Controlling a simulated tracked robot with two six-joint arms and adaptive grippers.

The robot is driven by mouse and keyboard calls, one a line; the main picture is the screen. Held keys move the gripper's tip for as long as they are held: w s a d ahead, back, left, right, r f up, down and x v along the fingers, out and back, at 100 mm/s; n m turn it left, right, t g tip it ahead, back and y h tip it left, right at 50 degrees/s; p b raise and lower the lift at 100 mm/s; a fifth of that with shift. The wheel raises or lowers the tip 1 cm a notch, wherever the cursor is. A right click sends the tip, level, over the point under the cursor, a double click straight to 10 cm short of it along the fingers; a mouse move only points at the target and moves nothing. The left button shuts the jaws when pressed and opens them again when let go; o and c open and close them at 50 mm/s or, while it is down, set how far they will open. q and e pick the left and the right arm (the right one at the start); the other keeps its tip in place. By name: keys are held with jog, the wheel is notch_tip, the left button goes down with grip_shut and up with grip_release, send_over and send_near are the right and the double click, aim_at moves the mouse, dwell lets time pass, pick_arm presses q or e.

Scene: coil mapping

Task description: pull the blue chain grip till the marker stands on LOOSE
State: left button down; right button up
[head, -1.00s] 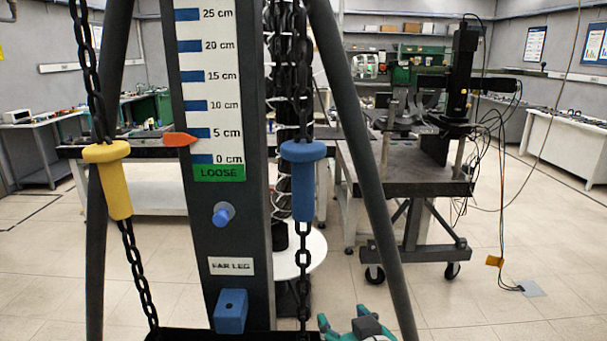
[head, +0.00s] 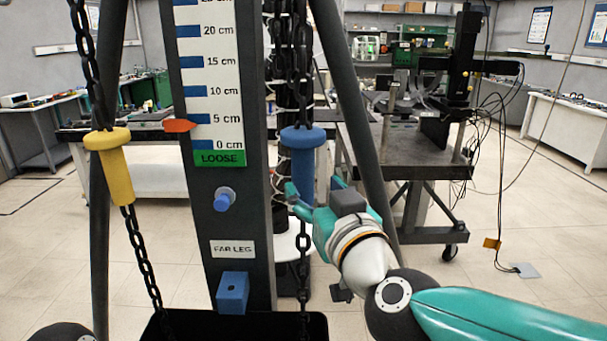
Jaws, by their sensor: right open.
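The blue chain grip (head: 303,165) hangs upright on its chain, right of the dark post. My right gripper (head: 308,192) is open at the lower end of the blue grip. One finger shows at the grip's left edge and the other side lies to its right; whether they touch it I cannot tell. The orange marker (head: 180,125) points at the scale (head: 205,75) a little below the 5 cm line. The green LOOSE field (head: 219,158) lies under 0 cm, below the marker. My left gripper is not in view.
A yellow chain grip (head: 112,170) hangs left of the post. A blue peg (head: 224,199) and a blue block (head: 232,292) stick out of the post. A dark slanted leg (head: 352,110) stands just behind my right gripper. A black bin (head: 250,325) sits below.

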aim_at(307, 180)
jog(key=x, duration=0.6)
jog(key=shift+w+p, duration=0.3)
grip_shut()
